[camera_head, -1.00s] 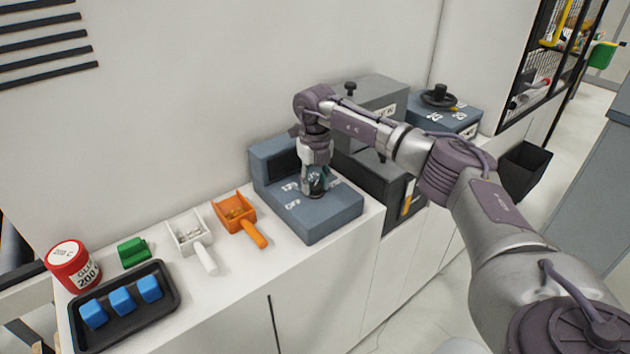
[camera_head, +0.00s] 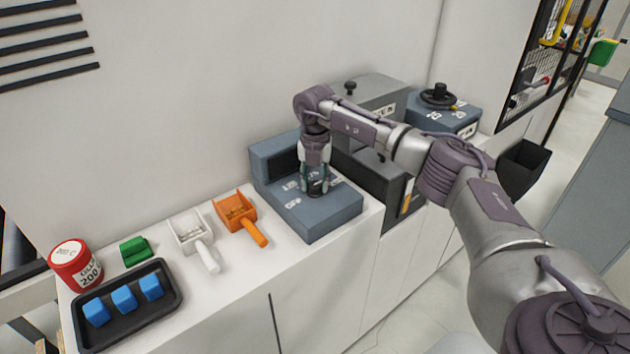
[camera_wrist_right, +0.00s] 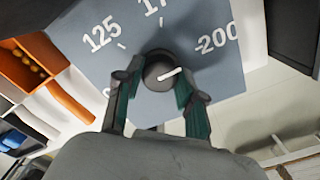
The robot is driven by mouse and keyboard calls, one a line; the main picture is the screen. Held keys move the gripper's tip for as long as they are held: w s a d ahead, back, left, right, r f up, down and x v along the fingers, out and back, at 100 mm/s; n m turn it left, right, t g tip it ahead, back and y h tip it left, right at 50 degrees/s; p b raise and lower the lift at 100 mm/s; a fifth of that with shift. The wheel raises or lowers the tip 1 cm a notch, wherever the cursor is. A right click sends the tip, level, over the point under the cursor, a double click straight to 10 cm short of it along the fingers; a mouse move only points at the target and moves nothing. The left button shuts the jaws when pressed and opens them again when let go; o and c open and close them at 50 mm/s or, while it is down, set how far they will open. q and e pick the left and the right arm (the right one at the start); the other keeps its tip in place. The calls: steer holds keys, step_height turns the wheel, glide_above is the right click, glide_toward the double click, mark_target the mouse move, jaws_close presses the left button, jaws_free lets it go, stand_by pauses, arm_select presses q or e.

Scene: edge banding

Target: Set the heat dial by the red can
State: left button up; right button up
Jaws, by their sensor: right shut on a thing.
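The red can (camera_head: 76,266) stands at the left end of the counter; its label reads 200 and its lid also carries 200 C. The heat dial sits on the blue-grey control box (camera_head: 335,218); in the head view my gripper covers it. In the right wrist view the dial (camera_wrist_right: 160,70) is a dark round knob with a white pointer line. The line points right and slightly up, towards the 200 side of the scale. My right gripper (camera_head: 316,190) is shut on the dial from above, its green-padded fingers on either side (camera_wrist_right: 155,92). My left gripper is out of view.
A black tray (camera_head: 165,313) with blue blocks, a green piece (camera_head: 136,250), a white scoop (camera_head: 192,238) and an orange scoop (camera_head: 240,212) lie left of the box. Grey and blue machines (camera_head: 440,112) stand to its right. The wall is close behind.

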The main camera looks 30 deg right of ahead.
mark_target(315, 184)
steer(key=shift+r, duration=0.1)
steer(key=o, duration=1.1)
steer(key=shift+o, duration=0.2)
step_height(315, 184, up, 12)
